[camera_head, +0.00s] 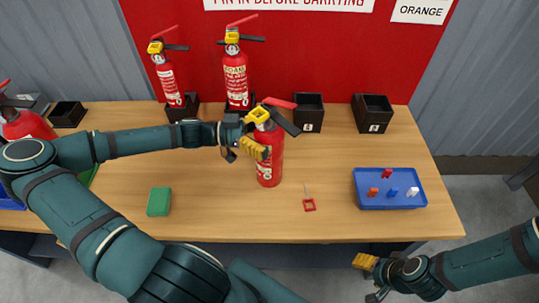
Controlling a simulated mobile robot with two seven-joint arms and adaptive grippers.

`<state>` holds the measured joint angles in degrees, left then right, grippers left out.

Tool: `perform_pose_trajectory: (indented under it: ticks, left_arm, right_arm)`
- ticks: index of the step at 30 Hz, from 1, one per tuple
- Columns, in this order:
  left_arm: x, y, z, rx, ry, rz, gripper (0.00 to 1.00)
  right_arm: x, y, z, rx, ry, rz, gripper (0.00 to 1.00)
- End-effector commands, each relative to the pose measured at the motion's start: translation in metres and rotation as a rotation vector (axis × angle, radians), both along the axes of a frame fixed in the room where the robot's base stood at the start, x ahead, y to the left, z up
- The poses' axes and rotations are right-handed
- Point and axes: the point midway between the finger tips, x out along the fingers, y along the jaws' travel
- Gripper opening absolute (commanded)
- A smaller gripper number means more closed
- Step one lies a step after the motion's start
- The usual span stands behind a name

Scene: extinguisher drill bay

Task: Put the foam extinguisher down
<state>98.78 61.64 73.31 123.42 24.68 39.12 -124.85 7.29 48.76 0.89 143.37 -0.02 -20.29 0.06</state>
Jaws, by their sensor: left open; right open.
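A red extinguisher (269,170) with a yellow collar, red lever and black handle stands upright on the wooden table, near its middle. Its label is partly hidden and I cannot read it. My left gripper (254,148), with yellow finger pads, is open at its upper left side, close to the body; I cannot tell whether it touches. Another red extinguisher (236,77), whose label seems to read FOAM, stands in a black holder at the back. My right gripper (367,277) is open and empty, low in front of the table.
A third extinguisher (170,84) stands at the back left, another (28,125) at far left. Empty black holders (308,113) (372,114) stand at the back. A blue tray (389,203) holds several coloured pieces. A red pin (309,204) and green block (159,201) lie in front.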

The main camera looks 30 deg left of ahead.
Motion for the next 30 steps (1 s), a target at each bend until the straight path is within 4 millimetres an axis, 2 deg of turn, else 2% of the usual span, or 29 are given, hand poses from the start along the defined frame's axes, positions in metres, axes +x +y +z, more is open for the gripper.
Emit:
perform_pose_trajectory:
  ticks: [3, 9, 10, 15, 26, 30]
  left_arm:
    - [0.003, -0.006, 0.0, 0.0, 0.0, -0.001, 1.0]
    - [0.004, -0.006, 0.0, 0.0, 0.001, 0.0, 1.0]
    - [0.004, -0.006, 0.0, 0.0, 0.001, 0.0, 0.96]
    - [0.004, -0.006, 0.0, 0.0, 0.001, 0.0, 0.38]
    - [0.003, -0.007, 0.003, -0.001, -0.002, -0.002, 0.37]
    - [0.004, -0.007, 0.014, 0.0, -0.004, -0.002, 0.37]
  right_arm:
    - [0.0, 0.0, -0.002, 0.0, -0.001, 0.0, 0.59]
    - [0.0, 0.0, -0.001, 0.0, -0.001, 0.0, 0.59]
    - [0.0, 0.0, -0.001, 0.0, -0.001, 0.0, 0.59]
    - [0.0, 0.0, -0.001, 0.0, -0.001, 0.0, 0.59]
    - [0.0, 0.0, -0.001, 0.0, -0.001, 0.0, 0.59]
    - [0.0, 0.0, 0.004, 0.0, 0.001, 0.0, 0.59]
